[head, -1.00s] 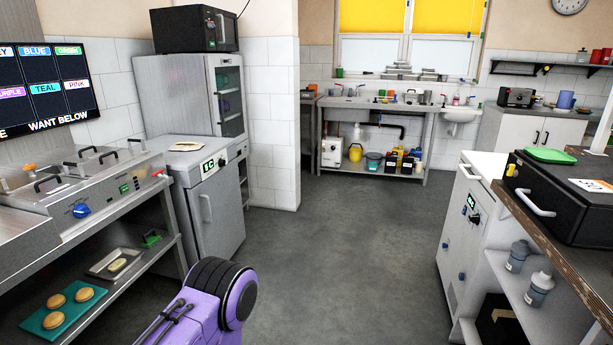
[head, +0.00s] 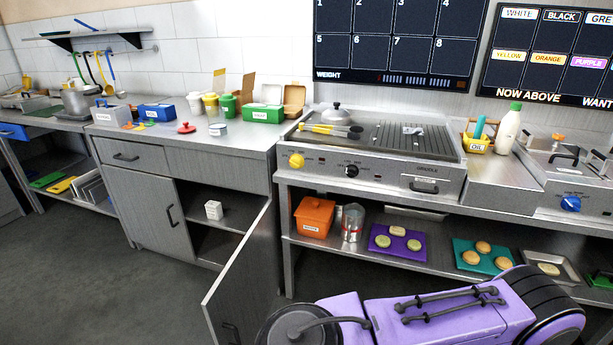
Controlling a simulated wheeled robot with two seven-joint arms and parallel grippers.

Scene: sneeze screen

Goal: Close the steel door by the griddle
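The steel door (head: 243,277) stands wide open, swung out toward me from the steel cabinet left of the griddle (head: 385,140). The open cupboard bay (head: 216,240) shows a shelf with a small white box (head: 213,210). A closed neighbouring door (head: 148,207) with a dark handle is to its left. A purple arm link of mine crosses the bottom of the view, close to the door's lower right. Neither gripper shows.
The griddle counter's lower shelf (head: 340,245) holds an orange box (head: 314,217), a tin and several trays right of the door. The worktop (head: 185,138) carries containers and boxes. Open grey floor (head: 90,275) lies left of the door.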

